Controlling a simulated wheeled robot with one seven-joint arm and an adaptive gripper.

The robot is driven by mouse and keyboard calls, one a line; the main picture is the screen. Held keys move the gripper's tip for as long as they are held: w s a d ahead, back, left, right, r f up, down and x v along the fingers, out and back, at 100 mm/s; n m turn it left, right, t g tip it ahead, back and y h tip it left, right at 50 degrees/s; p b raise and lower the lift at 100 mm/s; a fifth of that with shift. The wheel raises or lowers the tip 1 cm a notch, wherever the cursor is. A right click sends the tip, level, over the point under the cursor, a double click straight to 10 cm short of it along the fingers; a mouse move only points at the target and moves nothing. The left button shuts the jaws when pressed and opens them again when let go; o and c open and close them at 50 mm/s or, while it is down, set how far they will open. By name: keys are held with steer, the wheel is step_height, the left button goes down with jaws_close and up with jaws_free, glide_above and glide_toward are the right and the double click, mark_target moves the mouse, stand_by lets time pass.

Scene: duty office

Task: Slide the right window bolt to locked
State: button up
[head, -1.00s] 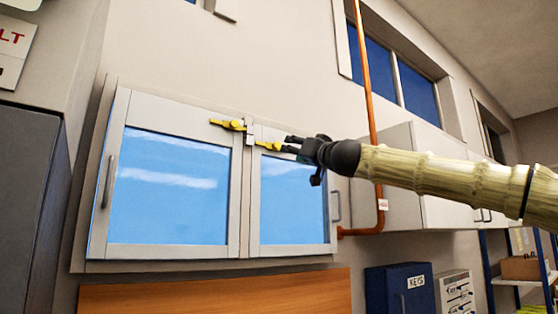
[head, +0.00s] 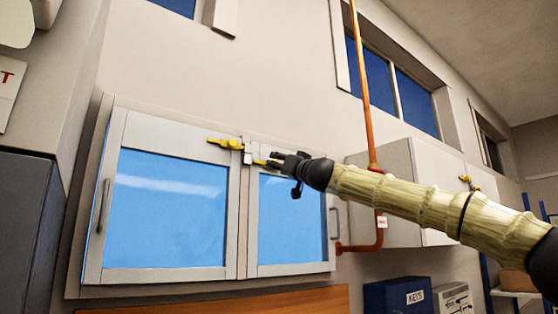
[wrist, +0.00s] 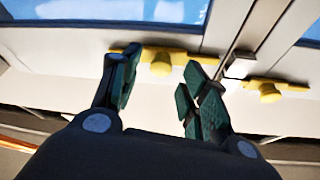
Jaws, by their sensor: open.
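The right window bolt (head: 259,162) is yellow and sits at the top of the right window frame, partly hidden behind my gripper in the head view. In the wrist view, the right bolt with its round knob (wrist: 161,66) lies between my fingertips. A small gap shows between this bolt and the pale metal keeper (wrist: 238,66). My gripper (head: 272,159) is open, with one finger on each side of the knob in the wrist view (wrist: 161,62). I cannot tell whether a finger touches it. The yellow left bolt (head: 225,143) reaches to the keeper.
The two-pane window (head: 240,250) has a grey handle (head: 103,206) at left and another (head: 334,222) at right. An orange pipe (head: 364,95) runs down the wall right of it. A white wall cabinet (head: 395,165) stands behind my arm. A blue key box (head: 398,297) is below.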

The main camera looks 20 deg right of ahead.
mark_target(262, 159)
steer(key=shift+w+a+r, duration=0.1)
steer(key=shift+w+r, duration=0.15)
steer(key=shift+w, duration=0.25)
jaws_close()
steer(key=shift+s+a+b, duration=0.15)
steer(key=shift+s+a, duration=0.05)
steer(key=shift+a, duration=0.45)
steer(key=shift+s+a+b, duration=0.15)
steer(key=shift+s+a, duration=0.1)
steer(key=shift+a, duration=0.35)
steer(key=shift+s+a+b, duration=0.15)
steer(key=shift+s+a, duration=0.05)
steer(key=shift+a, duration=0.45)
steer(key=shift+d+f, duration=0.1)
steer(key=shift+d, duration=0.05)
jaws_free()
steer(key=shift+a, duration=0.2)
